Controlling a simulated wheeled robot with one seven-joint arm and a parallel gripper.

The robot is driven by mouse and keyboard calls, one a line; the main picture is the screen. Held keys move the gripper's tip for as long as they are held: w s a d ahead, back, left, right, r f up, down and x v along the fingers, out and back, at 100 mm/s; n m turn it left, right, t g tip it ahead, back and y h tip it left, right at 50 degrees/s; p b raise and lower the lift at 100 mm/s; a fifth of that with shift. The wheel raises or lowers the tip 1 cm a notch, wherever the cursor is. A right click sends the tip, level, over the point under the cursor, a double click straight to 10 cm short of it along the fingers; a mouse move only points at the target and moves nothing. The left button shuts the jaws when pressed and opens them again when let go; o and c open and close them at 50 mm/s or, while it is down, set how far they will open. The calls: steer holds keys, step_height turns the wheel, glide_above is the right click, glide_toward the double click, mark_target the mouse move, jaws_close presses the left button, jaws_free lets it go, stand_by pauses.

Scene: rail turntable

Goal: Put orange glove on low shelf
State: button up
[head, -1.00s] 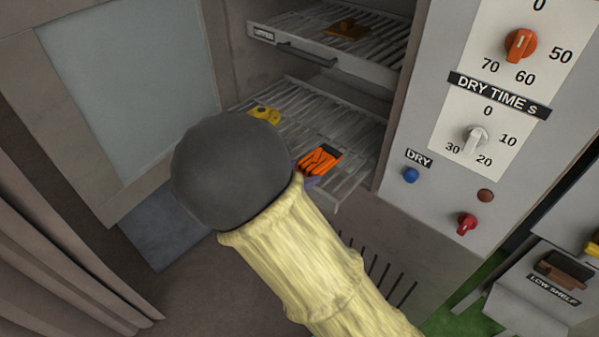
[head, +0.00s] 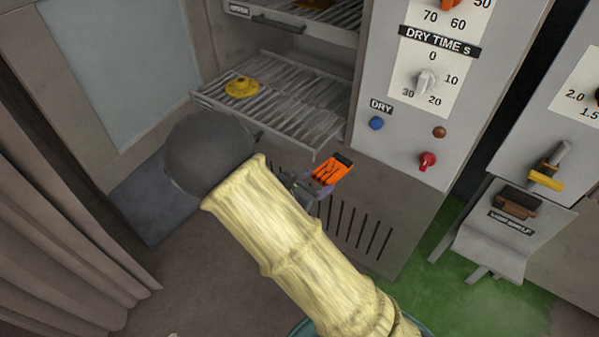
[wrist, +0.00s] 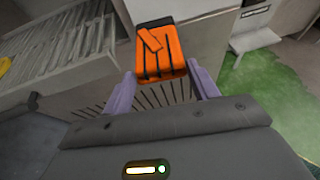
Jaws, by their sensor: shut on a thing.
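My gripper (head: 318,186) is shut on the orange glove (head: 333,170), which has black markings and a dark cuff. The glove is off the rack and held in the air in front of the cabinet's lower panel. In the wrist view, the glove (wrist: 160,52) sits between my two purple fingers (wrist: 162,88). The low shelf (head: 510,225) is a small grey stand at the right with a "LOW SHELF" label. A brown block-like thing (head: 517,202) lies on it. My arm hides part of the gripper in the head view.
The pulled-out lower rack (head: 290,110) holds a yellow object (head: 242,87). An upper rack (head: 300,20) is above it. The dryer panel (head: 425,110) with knobs stands between the racks and the low shelf. An open door (head: 115,60) is at the left. Green floor (head: 430,270) lies before the shelf.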

steer(key=s+d+f+m+g+p, duration=0.1)
steer(key=s+d+f+p, duration=0.4)
steer(key=d+p, duration=0.4)
steer(key=shift+d+f+g+h+p, duration=0.25)
steer(key=shift+f+h+p, duration=0.2)
steer(key=shift+p, duration=1.85)
steer(key=shift+a, duration=0.15)
